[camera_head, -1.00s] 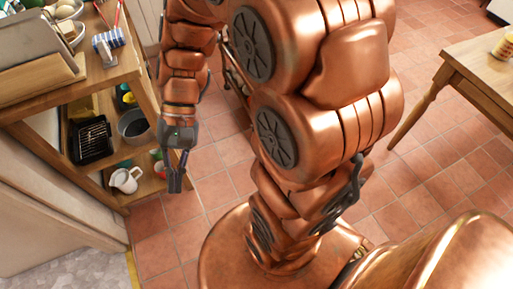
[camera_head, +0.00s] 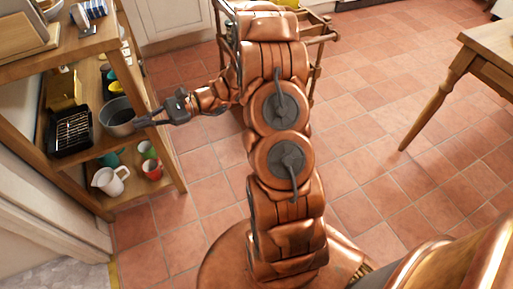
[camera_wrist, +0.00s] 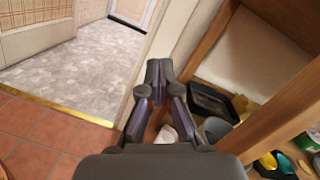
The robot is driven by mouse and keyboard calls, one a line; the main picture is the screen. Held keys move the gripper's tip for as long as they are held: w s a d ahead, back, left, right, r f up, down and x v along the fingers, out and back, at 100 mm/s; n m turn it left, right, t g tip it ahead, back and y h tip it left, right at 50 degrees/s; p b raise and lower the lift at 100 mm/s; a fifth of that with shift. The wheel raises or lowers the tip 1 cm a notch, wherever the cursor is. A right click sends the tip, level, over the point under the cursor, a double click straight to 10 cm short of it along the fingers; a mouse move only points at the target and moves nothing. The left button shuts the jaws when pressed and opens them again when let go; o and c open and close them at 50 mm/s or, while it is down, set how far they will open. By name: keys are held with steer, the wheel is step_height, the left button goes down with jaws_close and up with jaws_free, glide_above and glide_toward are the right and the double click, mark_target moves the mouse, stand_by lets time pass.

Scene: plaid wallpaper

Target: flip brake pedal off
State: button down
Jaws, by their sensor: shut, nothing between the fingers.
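I cannot make out a brake pedal in either view. My gripper (camera_head: 140,122) is shut and empty. In the head view it points left, by the open side of a wooden shelf unit (camera_head: 88,52), with its tips near a grey pot (camera_head: 118,127). I cannot tell whether they touch it. In the wrist view my gripper's fingers (camera_wrist: 158,70) are together, with the shelf unit's wooden post (camera_wrist: 272,122) to their right.
The shelf holds a black tray with a rack (camera_head: 70,134), a white jug (camera_head: 108,181), a red cup (camera_head: 152,170) and a green cup (camera_head: 147,150). A wooden frame (camera_head: 318,35) stands behind my arm. A table (camera_head: 485,48) is at right. Tiled floor (camera_head: 375,140) between is clear.

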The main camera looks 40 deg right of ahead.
steer(key=w+d+f+m+t+h+b, duration=0.3)
steer(key=d+f+m+t+b, duration=0.15)
steer(key=d+f, duration=0.5)
steer(key=w+d+f+m+t+h+b, duration=0.2)
steer(key=d+f+m+t+h+b, duration=0.25)
steer(key=d+f, duration=0.5)
steer(key=w+d+f+m+t+h+b, duration=0.25)
steer(key=d+f+m+t, duration=0.4)
steer(key=f, duration=0.45)
steer(key=s+d+f+m+h+b, duration=0.3)
steer(key=s+d+f+h, duration=0.1)
steer(key=f, duration=0.5)
steer(key=s+d+f+m+h+b, duration=0.3)
steer(key=d+f+h, duration=0.3)
steer(key=d+f, duration=0.2)
steer(key=s+d+f+m+h+b, duration=0.3)
steer(key=s+d+f+h, duration=0.2)
steer(key=f, duration=0.6)
steer(key=shift+s+d+f, duration=0.25)
steer(key=shift+d+f, duration=0.15)
steer(key=shift+d, duration=0.2)
steer(key=shift+w+g, duration=0.15)
steer(key=shift+g, duration=0.1)
steer(key=b+x, duration=0.4)
steer(key=x, duration=0.5)
steer(key=shift+w+d+r, duration=0.15)
steer(key=shift+w+r, duration=0.05)
steer(key=shift+w, duration=0.1)
steer(key=shift+r, duration=0.1)
